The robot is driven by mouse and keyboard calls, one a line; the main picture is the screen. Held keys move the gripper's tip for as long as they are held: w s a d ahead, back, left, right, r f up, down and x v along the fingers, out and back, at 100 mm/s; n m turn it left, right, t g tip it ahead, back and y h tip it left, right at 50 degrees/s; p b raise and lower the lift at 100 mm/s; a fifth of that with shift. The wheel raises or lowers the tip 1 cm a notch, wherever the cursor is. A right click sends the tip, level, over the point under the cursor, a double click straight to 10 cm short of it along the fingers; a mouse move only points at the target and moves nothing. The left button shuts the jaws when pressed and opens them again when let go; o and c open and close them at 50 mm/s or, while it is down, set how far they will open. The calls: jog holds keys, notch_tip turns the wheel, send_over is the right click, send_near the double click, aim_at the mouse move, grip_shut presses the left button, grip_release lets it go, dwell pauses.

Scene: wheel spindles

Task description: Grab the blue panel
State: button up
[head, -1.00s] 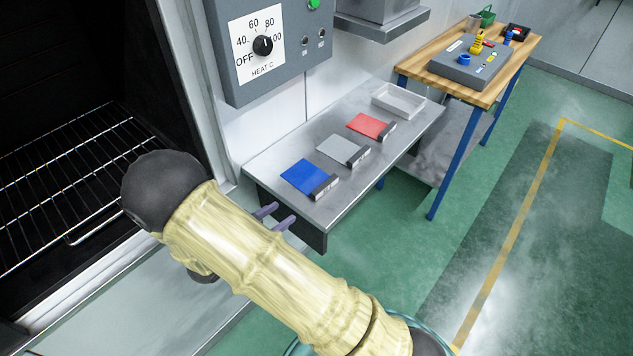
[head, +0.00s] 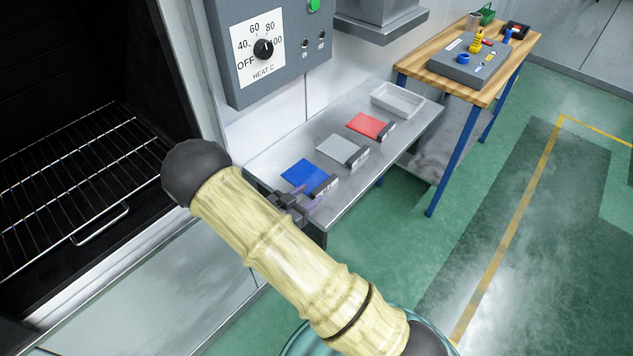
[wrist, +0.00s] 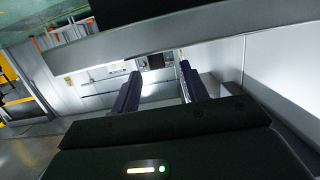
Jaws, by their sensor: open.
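The blue panel (head: 302,173) lies flat on the grey metal shelf (head: 345,200), near its left end. A grey and black handle block (head: 326,186) sits at its front edge. My gripper (head: 306,198) is open at the shelf's front left, close beside that handle block; I cannot tell whether they touch. My arm covers part of the gripper and the shelf's left end. In the wrist view the two fingers of my gripper (wrist: 160,72) stand apart with nothing seen between them. I cannot make out the blue panel in that view.
A grey panel (head: 336,148) and a red panel (head: 367,123) lie farther along the shelf, then a white tray (head: 397,100). An oven with a wire rack (head: 75,175) stands open at left. A control box (head: 265,50) hangs above. A wooden table (head: 440,65) stands behind.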

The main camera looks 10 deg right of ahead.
aim_at(321, 187)
jog(key=p+x, duration=0.2)
jog(key=x, duration=0.2)
jog(key=shift+d+r, duration=0.15)
jog(key=shift+d, duration=0.05)
jog(key=shift+w+d+f, duration=0.2)
jog(key=shift+w+d, duration=0.05)
jog(key=shift+d, duration=0.1)
grip_shut()
